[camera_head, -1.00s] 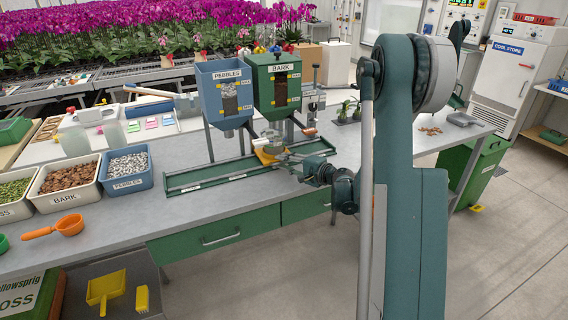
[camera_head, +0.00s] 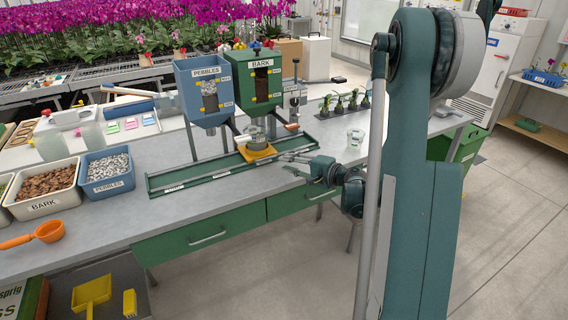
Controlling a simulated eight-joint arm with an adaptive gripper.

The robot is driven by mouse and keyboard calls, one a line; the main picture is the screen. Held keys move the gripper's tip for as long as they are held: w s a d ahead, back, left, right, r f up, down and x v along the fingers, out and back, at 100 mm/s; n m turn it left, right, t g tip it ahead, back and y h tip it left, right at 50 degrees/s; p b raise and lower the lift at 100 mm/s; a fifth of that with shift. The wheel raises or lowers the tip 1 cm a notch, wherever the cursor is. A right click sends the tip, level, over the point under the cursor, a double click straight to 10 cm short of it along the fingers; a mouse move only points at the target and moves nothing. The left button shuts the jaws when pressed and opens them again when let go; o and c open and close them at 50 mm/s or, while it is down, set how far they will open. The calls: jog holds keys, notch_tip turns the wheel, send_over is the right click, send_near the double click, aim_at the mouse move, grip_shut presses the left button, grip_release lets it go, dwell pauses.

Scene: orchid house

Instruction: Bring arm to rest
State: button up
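My arm stands large at the right of the view and reaches left over the front of the grey bench (camera_head: 225,215). My gripper (camera_head: 288,164) is at its end, low over the bench just right of the green rail. Its fingers look spread, with nothing seen between them. A clear pot (camera_head: 256,137) stands on the yellow carriage (camera_head: 257,153) under the bark hopper. The gripper is right of and in front of the carriage and looks apart from the pot.
The blue pebbles hopper (camera_head: 204,92) and green bark hopper (camera_head: 258,85) stand over the green rail (camera_head: 190,178). Another clear pot (camera_head: 355,138) and a row of seedlings (camera_head: 347,101) are right of the rail. Tubs of bark (camera_head: 48,188) and pebbles (camera_head: 107,173) stand left.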

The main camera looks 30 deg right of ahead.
jog(key=shift+r, duration=0.1)
dwell(0.6)
jog(key=s+a+r+n+g+h, duration=0.1)
jog(key=s+a+r+n+g, duration=0.3)
jog(key=s+a, duration=0.5)
jog(key=s+a+r+n+g+h, duration=0.1)
jog(key=s+a+r+n+g, duration=0.3)
jog(key=a, duration=0.9)
jog(key=s+a+r+n+h, duration=0.1)
jog(key=s+a+n+h, duration=0.1)
jog(key=s, duration=1.1)
jog(key=s+a+r+n+h, duration=0.1)
jog(key=s+n, duration=0.3)
jog(key=s, duration=0.9)
jog(key=shift+s+a+r+t+h, duration=0.35)
jog(key=shift+a+h, duration=0.25)
jog(key=shift+a, duration=0.25)
